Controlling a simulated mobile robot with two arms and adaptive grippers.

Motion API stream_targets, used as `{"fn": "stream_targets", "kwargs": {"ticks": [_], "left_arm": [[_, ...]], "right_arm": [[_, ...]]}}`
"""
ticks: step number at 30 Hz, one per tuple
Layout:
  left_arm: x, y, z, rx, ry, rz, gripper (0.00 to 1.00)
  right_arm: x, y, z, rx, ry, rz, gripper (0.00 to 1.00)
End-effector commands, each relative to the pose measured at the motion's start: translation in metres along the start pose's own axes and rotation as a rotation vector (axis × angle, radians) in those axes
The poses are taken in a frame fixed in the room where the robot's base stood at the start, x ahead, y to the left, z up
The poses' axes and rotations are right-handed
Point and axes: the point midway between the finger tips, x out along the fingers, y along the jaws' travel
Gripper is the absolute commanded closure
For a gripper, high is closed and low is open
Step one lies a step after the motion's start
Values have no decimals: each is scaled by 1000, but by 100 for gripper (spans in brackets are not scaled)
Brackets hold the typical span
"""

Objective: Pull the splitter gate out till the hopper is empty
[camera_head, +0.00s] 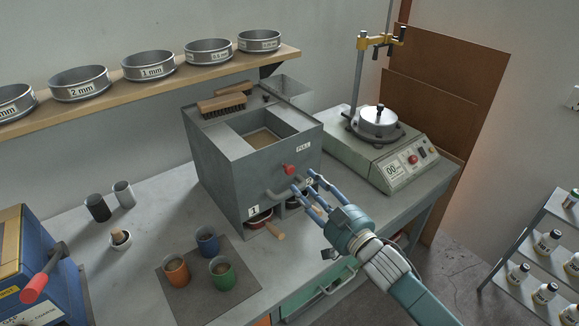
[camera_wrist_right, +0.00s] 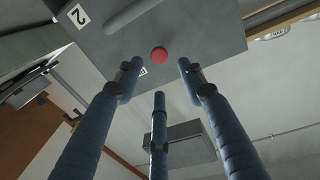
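The grey metal splitter box (camera_head: 215,165) stands on the bench. Its hopper (camera_head: 262,138) is open on top, with tan material in it. A red knob (camera_head: 289,170), likely the gate's, sticks out of the front face below a "PULL" label (camera_head: 303,147); it also shows in the wrist view (camera_wrist_right: 159,54). A grey bar handle (camera_head: 280,195) sits below the knob. My right gripper (camera_head: 303,187) is open in front of that face, blue fingers spread and empty, tips near the handle and short of the knob. Contact cannot be told. My left gripper is out of view.
Three cups (camera_head: 208,243) stand on a dark mat at front left. Sieves (camera_head: 150,66) line the shelf above.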

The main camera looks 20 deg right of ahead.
Motion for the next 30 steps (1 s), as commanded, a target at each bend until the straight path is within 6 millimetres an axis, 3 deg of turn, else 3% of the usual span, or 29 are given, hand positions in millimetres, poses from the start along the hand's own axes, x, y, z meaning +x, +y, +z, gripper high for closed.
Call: {"fn": "stream_targets", "kwargs": {"ticks": [6,12,18,26,27,30], "left_arm": [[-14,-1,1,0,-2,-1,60],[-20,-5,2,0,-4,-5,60],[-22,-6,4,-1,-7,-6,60],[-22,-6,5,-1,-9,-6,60],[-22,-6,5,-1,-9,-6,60],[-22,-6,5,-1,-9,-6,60]], "right_arm": [[44,0,-4,2,2,0,60],[76,-1,-2,2,-1,1,60],[89,-1,0,1,-2,0,60],[91,-1,1,1,-3,0,60],[91,-1,1,1,-3,0,62],[91,-1,1,1,-3,0,82]]}}
